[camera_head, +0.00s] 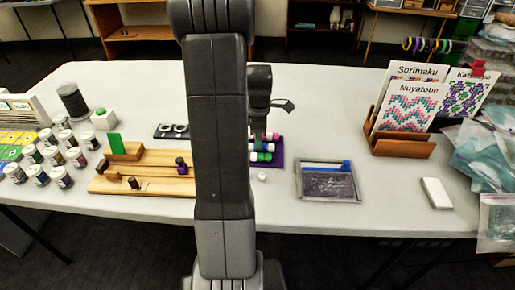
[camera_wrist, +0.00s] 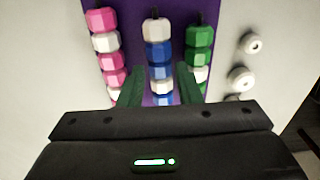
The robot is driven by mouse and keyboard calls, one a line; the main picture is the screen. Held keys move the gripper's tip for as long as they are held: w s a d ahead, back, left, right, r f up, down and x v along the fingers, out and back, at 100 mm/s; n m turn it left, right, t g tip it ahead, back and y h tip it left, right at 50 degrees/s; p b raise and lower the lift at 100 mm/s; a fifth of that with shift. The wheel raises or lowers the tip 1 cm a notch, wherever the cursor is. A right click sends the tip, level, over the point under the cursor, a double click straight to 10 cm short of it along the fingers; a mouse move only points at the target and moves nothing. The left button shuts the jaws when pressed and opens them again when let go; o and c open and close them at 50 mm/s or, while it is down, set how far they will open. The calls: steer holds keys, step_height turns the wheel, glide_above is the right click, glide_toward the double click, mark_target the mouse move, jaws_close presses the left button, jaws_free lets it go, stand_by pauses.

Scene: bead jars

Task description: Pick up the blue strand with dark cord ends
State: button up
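The blue strand (camera_wrist: 158,52) lies on a purple mat (camera_wrist: 131,20) in the wrist view. It has blue beads, a white bead at its far end and a dark cord end above that. My gripper (camera_wrist: 159,70) has its two green fingers apart, one on each side of this strand, with a narrow gap visible at each side. The strand's near end is hidden behind the gripper body. In the head view my arm hides part of the purple mat (camera_head: 279,145), and I cannot make out the fingertips clearly there.
A pink and white strand (camera_wrist: 105,45) lies left of the fingers and a green and white strand (camera_wrist: 199,38) close at the right. Loose white beads (camera_wrist: 241,77) lie off the mat. A framed tray (camera_head: 327,183) and a wooden board (camera_head: 150,178) flank the mat.

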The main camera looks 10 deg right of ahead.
step_height(320, 180, down, 2)
steer(key=shift+f, duration=0.15)
steer(key=c, duration=0.7)
steer(key=shift+o, duration=0.2)
